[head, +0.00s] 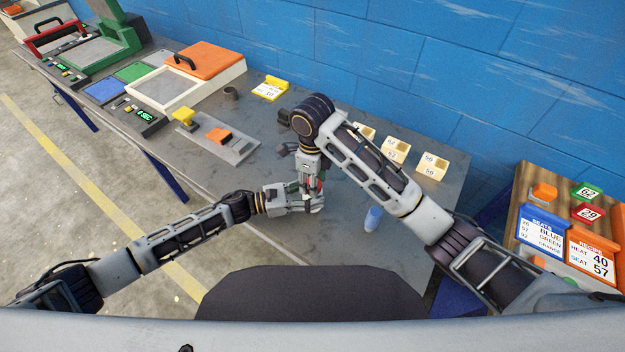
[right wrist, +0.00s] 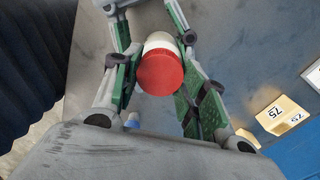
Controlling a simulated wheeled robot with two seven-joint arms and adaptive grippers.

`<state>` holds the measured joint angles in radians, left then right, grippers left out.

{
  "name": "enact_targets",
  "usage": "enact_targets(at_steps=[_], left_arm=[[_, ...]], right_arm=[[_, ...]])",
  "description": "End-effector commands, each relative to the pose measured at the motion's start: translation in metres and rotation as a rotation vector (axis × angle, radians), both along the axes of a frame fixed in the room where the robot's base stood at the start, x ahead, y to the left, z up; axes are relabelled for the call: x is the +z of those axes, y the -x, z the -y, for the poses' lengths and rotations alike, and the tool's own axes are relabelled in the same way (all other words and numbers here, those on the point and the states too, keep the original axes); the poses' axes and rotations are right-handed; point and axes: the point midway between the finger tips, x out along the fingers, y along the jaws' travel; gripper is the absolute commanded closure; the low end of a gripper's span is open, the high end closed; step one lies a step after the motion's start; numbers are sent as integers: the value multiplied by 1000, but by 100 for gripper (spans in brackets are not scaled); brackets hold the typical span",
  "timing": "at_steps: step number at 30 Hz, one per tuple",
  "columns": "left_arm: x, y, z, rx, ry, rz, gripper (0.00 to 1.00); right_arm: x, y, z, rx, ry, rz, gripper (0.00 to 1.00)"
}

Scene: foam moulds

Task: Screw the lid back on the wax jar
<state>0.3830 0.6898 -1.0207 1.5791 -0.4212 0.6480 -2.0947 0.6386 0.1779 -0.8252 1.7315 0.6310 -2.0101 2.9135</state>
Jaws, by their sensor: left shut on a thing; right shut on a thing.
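The wax jar (right wrist: 160,40) is white and shows behind its round red lid (right wrist: 160,74) in the right wrist view. The lid sits over the jar's end; I cannot tell whether it is threaded on. My right gripper (right wrist: 158,85) has its green pads on both sides of the lid and is shut on it. In the head view my right gripper (head: 313,180) points down from above. My left gripper (head: 312,199) comes in from the left just below it, shut on the jar. The fingers hide most of the jar and lid in the head view.
The grey bench (head: 340,240) is bare below the grippers. A small blue object (head: 373,218) stands to the right. Number cards (head: 397,150) line the back. A grey plate with an orange block (head: 218,135) and an orange-lidded machine (head: 203,62) lie to the left.

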Motion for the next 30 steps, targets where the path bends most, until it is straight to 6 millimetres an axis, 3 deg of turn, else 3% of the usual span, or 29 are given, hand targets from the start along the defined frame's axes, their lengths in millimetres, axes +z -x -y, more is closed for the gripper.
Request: enact_targets(at_steps=[7,9,13,30], left_arm=[[-1,2,1,-4,-1,-2,100],[-1,2,1,-3,-1,-2,100],[-1,2,1,-3,-1,-2,100],[-1,0,0,0,-2,-1,100]], right_arm=[[1,-1,0,-2,-1,3,64],[1,-1,0,-1,-1,3,51],[0,-1,0,-1,-1,2,36],[4,0,-2,67,6,12,39]])
